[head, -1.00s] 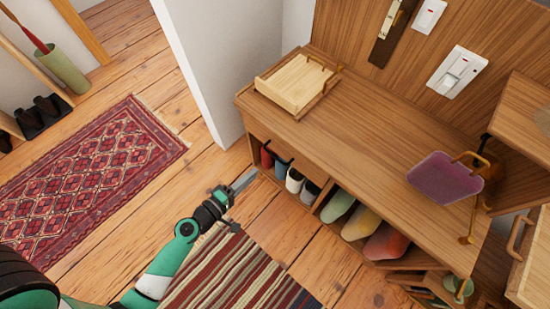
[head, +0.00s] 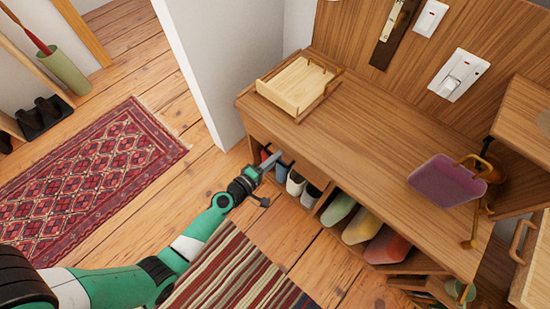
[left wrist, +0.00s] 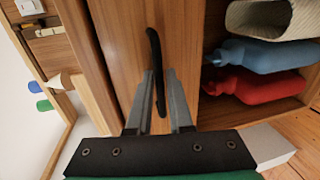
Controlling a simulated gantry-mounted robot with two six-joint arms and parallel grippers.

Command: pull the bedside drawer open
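The drawer front (left wrist: 125,35) is a plain wood panel in the left wrist view, with a dark curved bar handle (left wrist: 153,45). My left gripper (left wrist: 160,72) is open, with one finger on each side of the handle. A small gap shows between the fingers, and I cannot tell whether either touches the bar. In the head view, my left gripper (head: 267,163) is at the front left of the wooden bedside unit (head: 350,135), just above the shoe cubbies. The gripper hides part of the drawer front there. My right gripper is not in view.
Red and blue bottle-shaped items (left wrist: 262,92) (left wrist: 265,55) lie in the open cubby beside the drawer. A wooden tray (head: 297,85) sits on the unit's top. A striped rug (head: 235,275) covers the floor in front, which is otherwise clear.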

